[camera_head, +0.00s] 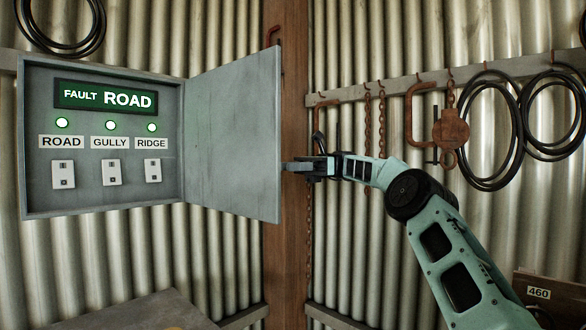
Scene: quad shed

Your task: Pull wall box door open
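A grey wall box (110,185) hangs on the corrugated wall at the left. Its door (235,135) is hinged at the box's right side and stands swung wide open, with the box's inside in full view. My gripper (290,167) is at the door's free right edge, around mid-height. Its fingertips are small and partly lost against the post and door edge, so I cannot tell whether they grip the door or its handle, or just touch it. No handle is clearly visible.
Inside the box are a "FAULT ROAD" display (105,97), lit green lamps and white switches. A wooden post (287,270) stands behind the gripper. A rail (350,93) at the right carries chains, hooks and black hose coils (490,130). A grey surface (140,315) lies below the box.

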